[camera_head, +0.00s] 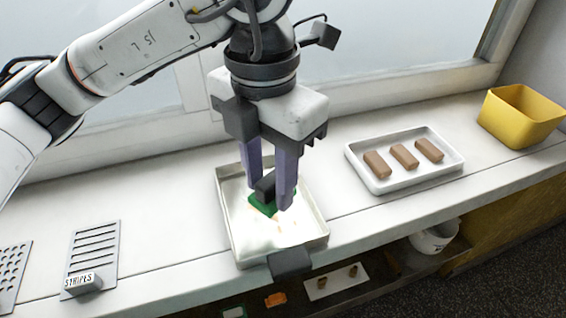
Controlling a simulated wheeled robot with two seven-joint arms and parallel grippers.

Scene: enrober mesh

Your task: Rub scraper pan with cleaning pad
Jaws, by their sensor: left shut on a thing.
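The scraper pan (228,222) is a shallow, pale rectangular pan on the white counter, with a dark block at its front edge. My left gripper (271,200) points down into the pan from above. Its purple fingers are shut on the dark handle of the cleaning pad (260,205), whose green part shows low inside the pan. The fingers hide part of the pad, and I cannot tell whether it touches the pan floor. The pan floor is bright, with faint yellowish marks near the pad. My right gripper is not in view.
A white tray (378,187) with three brown bars sits right of the pan. A yellow bin (520,115) stands at the far right. A lower shelf holds a white pot (434,238) and small items.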

